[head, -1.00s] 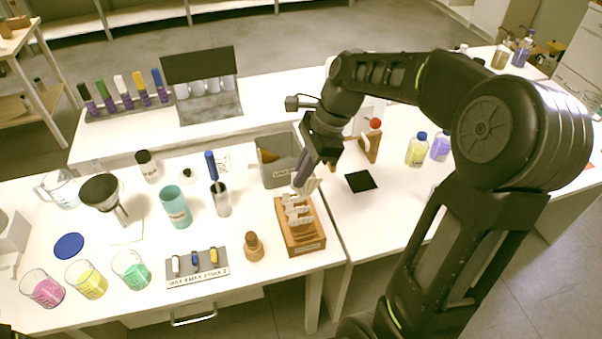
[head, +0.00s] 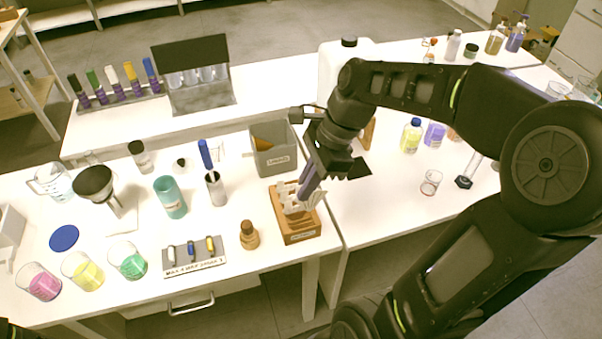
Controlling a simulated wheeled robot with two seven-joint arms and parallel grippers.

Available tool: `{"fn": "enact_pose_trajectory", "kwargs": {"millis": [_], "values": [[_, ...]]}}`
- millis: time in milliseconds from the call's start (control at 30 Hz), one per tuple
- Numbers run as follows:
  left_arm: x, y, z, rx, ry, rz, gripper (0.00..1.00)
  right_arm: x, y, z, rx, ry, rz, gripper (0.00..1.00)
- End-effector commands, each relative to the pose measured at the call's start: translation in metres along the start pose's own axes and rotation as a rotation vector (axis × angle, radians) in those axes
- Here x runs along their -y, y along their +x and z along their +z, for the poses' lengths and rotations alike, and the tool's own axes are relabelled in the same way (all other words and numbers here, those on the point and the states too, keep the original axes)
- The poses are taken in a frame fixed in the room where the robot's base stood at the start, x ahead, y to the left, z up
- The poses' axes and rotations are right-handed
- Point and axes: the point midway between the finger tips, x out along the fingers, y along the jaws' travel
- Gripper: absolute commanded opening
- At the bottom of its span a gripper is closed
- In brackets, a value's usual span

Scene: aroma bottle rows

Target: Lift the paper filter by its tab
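A wooden holder (head: 300,235) stands near the right edge of the front table, with several upright white pieces (head: 285,193) in it. I cannot tell which of these, if any, is the paper filter, and no tab can be made out. My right gripper (head: 305,193) reaches down over the holder, its fingers beside the white pieces and partly covering them. The gap between its fingers is hidden, and I cannot tell if it touches or grips one. My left gripper is not in view.
A grey bin (head: 283,160) stands just behind the holder, and a small brown bottle (head: 249,236) to its left. A labelled tray (head: 195,262), teal cup (head: 170,198) and dark funnel (head: 93,181) stand farther left. The right table is clear near its front edge.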

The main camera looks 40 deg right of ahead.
Motion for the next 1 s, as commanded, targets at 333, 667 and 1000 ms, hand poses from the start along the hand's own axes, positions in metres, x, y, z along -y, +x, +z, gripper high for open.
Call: {"fn": "enact_pose_trajectory", "kwargs": {"millis": [333, 667, 1000], "values": [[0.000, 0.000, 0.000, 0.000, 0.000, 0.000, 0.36, -0.038, 0.000, 0.000, 0.000, 0.000, -0.002, 0.00], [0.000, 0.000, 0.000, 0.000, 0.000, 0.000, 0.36, -0.072, 0.000, 0.000, 0.000, 0.000, -0.001, 0.00], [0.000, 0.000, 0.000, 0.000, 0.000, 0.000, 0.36, -0.079, 0.000, 0.000, 0.000, 0.000, 0.000, 0.00]]}}
